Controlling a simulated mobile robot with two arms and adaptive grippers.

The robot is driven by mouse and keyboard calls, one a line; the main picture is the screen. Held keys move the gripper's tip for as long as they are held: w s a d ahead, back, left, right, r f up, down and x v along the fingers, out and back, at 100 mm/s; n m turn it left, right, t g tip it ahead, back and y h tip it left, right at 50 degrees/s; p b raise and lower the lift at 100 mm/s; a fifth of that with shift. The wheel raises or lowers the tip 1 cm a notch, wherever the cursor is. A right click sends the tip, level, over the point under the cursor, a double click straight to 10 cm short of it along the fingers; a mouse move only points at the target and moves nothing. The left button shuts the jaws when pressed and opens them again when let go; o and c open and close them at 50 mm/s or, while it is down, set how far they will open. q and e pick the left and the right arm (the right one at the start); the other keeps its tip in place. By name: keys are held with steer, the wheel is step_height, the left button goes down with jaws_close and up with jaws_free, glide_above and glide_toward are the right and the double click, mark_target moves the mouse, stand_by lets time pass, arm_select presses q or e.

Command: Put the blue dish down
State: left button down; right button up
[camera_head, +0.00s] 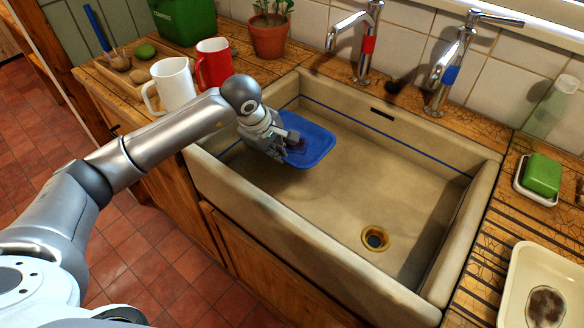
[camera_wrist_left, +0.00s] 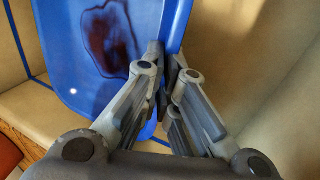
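The blue dish (camera_head: 313,150) is a shallow rectangular tray with a dark stain on its inside. It is over the left part of the large beige sink (camera_head: 300,217). My left gripper (camera_head: 287,143) is shut on its near-left rim. In the left wrist view the fingers (camera_wrist_left: 166,72) pinch the edge of the dish (camera_wrist_left: 150,28), with the dark red-brown stain beside them. I cannot tell whether the dish touches the sink bottom. My right gripper is not in view.
The sink floor to the right is clear around the drain (camera_head: 375,239). Two taps (camera_head: 357,45) stand behind it. A white mug (camera_head: 171,84), a red mug (camera_head: 214,64) and a potted plant (camera_head: 268,37) stand at the back left. A green sponge (camera_head: 542,174) and cream tray (camera_head: 517,292) are right.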

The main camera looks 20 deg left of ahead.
mark_target(279, 171)
arm_select(q)
step_height(279, 171, down, 5)
steer(key=shift+f, duration=0.1)
stand_by(0.3)
steer(key=shift+f, duration=0.1)
steer(key=shift+f, duration=0.15)
steer(key=c, duration=1.9)
jaws_free()
